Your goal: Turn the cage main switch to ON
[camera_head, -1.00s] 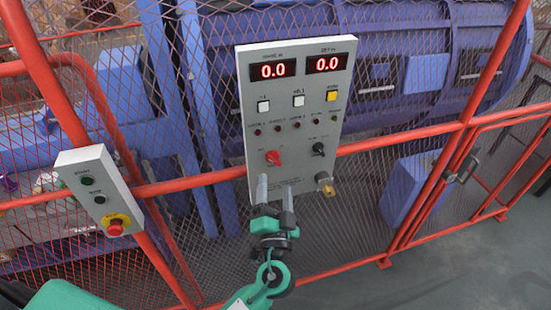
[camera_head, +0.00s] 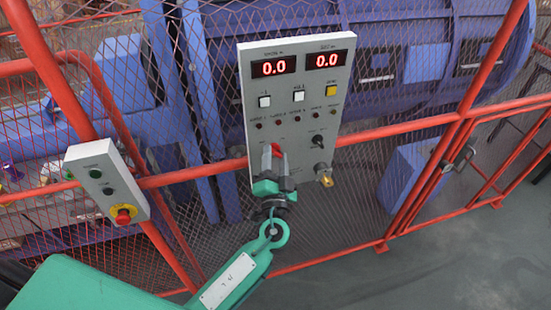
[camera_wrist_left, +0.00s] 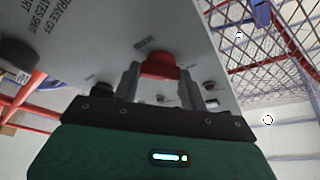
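The red rotary switch (camera_head: 277,149) is on the grey control panel (camera_head: 257,105), lower left, partly hidden by my left gripper (camera_head: 273,157). I cannot read its label or its setting. In the left wrist view the red switch (camera_wrist_left: 160,66) lies between the two fingers of my left gripper (camera_wrist_left: 163,78). The fingers are open, one on each side of it, with a small gap showing at each side. My right gripper is not in view.
A black knob (camera_head: 318,141) and a brass key-like part (camera_head: 325,177) sit right of the red switch. Two red displays and several buttons are above. A box with a red emergency stop (camera_head: 123,215) hangs at left. Red rails and mesh (camera_head: 395,135) stand behind the panel.

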